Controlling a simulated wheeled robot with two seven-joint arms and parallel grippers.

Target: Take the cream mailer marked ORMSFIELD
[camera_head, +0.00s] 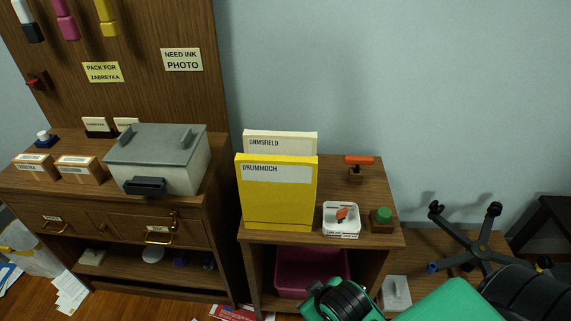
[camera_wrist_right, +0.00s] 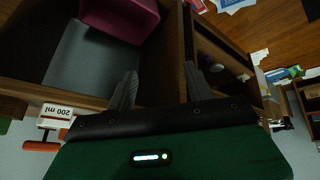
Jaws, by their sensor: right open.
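The cream mailer marked ORMSFIELD (camera_head: 281,142) stands upright on the small wooden cabinet in the head view. Only its top strip shows; the yellow mailer marked DRUMMOCH (camera_head: 276,200) stands in front and hides the rest. My right gripper (camera_wrist_right: 160,88) is open and empty in the right wrist view, with its two dark fingers apart in front of the cabinet's open shelf. Neither mailer can be made out in that view. In the head view my green right arm comes in at the lower right, below and to the right of the mailers. My left gripper is not in view.
On the cabinet top (camera_head: 375,188), right of the mailers, are a white tray (camera_head: 342,231), a green-topped block (camera_head: 381,215) and an orange-handled item (camera_head: 358,161). A pink bin (camera_head: 290,272) sits on the shelf below. A grey lidded box (camera_head: 157,165) stands on the left desk.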

